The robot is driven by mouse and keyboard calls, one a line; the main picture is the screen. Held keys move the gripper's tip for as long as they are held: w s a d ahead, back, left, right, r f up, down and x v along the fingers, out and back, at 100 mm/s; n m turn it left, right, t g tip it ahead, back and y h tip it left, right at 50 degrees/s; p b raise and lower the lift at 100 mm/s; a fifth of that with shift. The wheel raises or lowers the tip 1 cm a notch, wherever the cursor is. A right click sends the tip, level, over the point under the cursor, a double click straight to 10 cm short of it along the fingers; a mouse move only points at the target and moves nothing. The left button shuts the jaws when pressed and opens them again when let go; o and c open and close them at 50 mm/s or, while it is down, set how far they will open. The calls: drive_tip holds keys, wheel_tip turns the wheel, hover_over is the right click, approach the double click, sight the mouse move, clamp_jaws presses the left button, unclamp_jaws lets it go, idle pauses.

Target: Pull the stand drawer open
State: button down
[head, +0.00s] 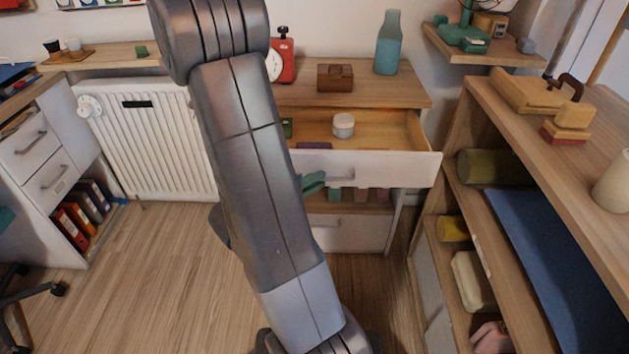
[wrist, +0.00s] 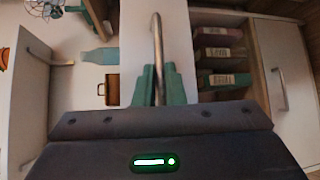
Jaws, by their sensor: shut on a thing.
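The stand drawer (head: 400,168) has a white front and is pulled out from the stand (head: 400,95), so its wooden inside shows in the head view. It holds a small white jar (head: 344,125), a green thing (head: 287,128) and a purple thing (head: 314,145). My gripper (head: 315,183) is at the drawer front, partly hidden behind my arm. In the wrist view my gripper's teal fingers (wrist: 158,80) are shut on the drawer's metal bar handle (wrist: 157,45), with the white front (wrist: 135,60) behind it.
A red scale (head: 287,62), a brown box (head: 335,78) and a blue bottle (head: 388,45) stand on the stand top. A shelf unit (head: 455,130) stands close on the right. A lower drawer (head: 350,232) is closed.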

drive_tip(key=c, duration=1.5)
unclamp_jaws()
drive_tip(key=shift+p+v, duration=1.15)
drive_tip(key=shift+v, duration=5.75)
drive_tip(key=shift+d, duration=0.1)
drive_tip(key=shift+b+x, duration=1)
drive_tip(key=shift+x, duration=4.85)
